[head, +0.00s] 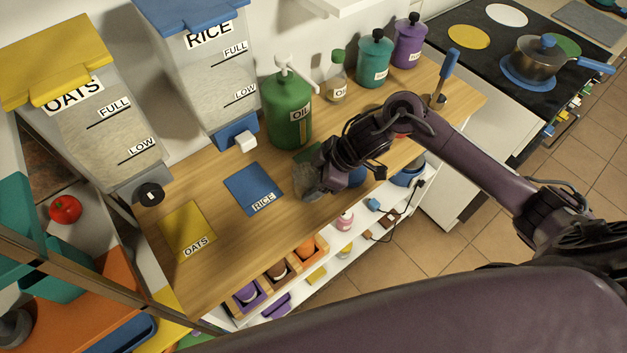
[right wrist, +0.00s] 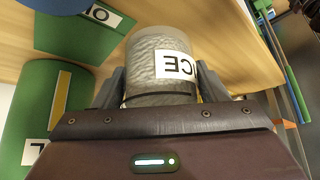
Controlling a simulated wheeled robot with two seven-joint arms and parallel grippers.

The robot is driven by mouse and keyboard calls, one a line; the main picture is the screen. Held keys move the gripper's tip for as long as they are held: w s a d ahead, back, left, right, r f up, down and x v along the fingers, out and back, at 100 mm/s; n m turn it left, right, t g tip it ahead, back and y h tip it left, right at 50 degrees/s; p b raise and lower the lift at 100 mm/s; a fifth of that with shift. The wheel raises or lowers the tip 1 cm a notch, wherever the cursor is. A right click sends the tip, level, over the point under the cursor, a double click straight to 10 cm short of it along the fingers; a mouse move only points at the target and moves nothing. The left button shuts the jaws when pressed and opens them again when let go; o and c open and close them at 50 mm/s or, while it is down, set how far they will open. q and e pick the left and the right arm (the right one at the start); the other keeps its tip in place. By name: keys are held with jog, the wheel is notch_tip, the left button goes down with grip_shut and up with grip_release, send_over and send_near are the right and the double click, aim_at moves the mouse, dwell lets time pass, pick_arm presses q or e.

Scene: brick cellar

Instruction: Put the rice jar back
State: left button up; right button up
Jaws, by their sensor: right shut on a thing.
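The rice jar (head: 307,183) is a small clear jar with pale grains, near the counter's front edge. My right gripper (head: 319,172) is shut on it and partly hides it. In the right wrist view the jar (right wrist: 158,62) sits between the two fingers, with part of its label, "CE", showing. I cannot tell whether its base touches the counter. The blue RICE mat (head: 252,184) lies bare on the counter, left of the jar. The RICE dispenser (head: 208,75), with a blue lid and spout, hangs behind that mat. My left gripper is out of view.
The yellow OATS mat (head: 186,222) lies further left, below the OATS dispenser (head: 105,130). The green oil pump bottle (head: 287,112) stands behind the jar, with a partly hidden green mat (head: 308,153) before it. Small cubbies (head: 278,270) line the counter front.

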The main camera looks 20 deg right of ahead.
jog(key=shift+f, duration=0.8)
jog(key=shift+f, duration=0.2)
jog(key=o, duration=1.2)
jog(key=shift+o, duration=0.2)
jog(key=shift+r, duration=0.1)
jog(key=shift+d+r, duration=0.1)
jog(key=shift+r, duration=0.15)
jog(key=b+v, duration=0.1)
jog(key=v, duration=1)
jog(key=shift+r, duration=0.3)
jog(key=shift+s+d, duration=0.1)
